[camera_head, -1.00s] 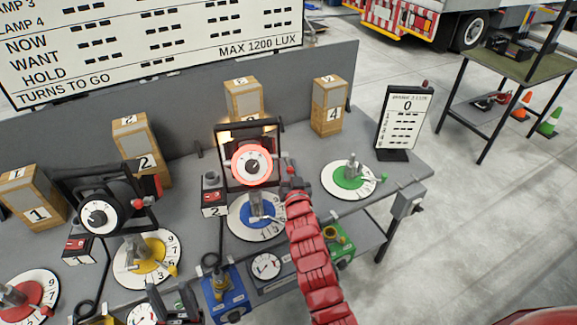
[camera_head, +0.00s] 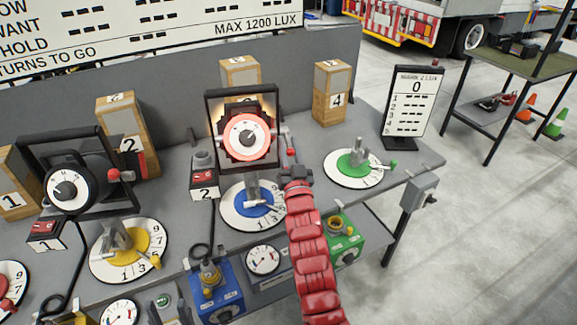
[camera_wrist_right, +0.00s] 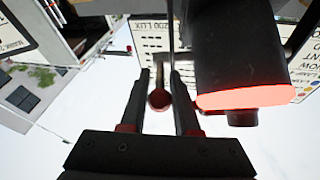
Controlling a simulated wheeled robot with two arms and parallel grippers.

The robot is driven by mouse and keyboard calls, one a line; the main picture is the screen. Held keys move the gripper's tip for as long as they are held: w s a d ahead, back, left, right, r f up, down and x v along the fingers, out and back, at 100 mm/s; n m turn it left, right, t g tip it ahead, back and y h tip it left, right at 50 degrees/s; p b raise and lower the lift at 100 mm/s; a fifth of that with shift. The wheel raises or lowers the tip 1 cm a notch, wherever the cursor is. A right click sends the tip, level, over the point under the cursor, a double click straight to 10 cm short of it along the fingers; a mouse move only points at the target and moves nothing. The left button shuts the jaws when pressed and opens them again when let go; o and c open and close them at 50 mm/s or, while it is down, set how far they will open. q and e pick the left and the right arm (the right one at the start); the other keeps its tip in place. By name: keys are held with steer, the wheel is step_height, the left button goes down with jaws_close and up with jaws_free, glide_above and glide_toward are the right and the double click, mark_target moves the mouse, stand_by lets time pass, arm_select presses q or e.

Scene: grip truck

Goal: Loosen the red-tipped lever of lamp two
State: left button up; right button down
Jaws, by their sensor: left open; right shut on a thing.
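Lamp two (camera_head: 248,136), glowing red with a white dial face, stands in a black frame behind the blue-centred disc. Its red-tipped lever (camera_head: 291,154) is on the lamp's right side. My right gripper (camera_head: 296,171) is at this lever. In the right wrist view, the two fingers (camera_wrist_right: 158,92) of my right gripper are shut on the lever's red ball tip (camera_wrist_right: 159,99). The lamp's black housing (camera_wrist_right: 238,50) is close to their right.
Lamp one (camera_head: 68,182) stands to the left with its own red knob. A yellow disc (camera_head: 128,249) and a green disc (camera_head: 354,167) lie on the grey table. A blue box (camera_head: 218,292) and a green box (camera_head: 345,239) are at its front. A sign (camera_head: 412,108) stands right.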

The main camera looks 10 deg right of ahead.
steer(key=f+t+b, duration=0.1)
steer(key=b, duration=0.4)
steer(key=f+t+b, duration=0.1)
steer(key=t+b, duration=0.1)
steer(key=b, duration=0.4)
steer(key=w+f+t+b, duration=0.1)
steer(key=t+b, duration=0.1)
steer(key=b, duration=0.3)
steer(key=shift+b, duration=0.4)
steer(key=shift+w+t+b, duration=0.15)
steer(key=shift+t+b, duration=0.35)
steer(key=shift+b, duration=0.25)
steer(key=shift+r, duration=0.1)
steer(key=c, duration=0.7)
jaws_free()
steer(key=shift+c, duration=0.2)
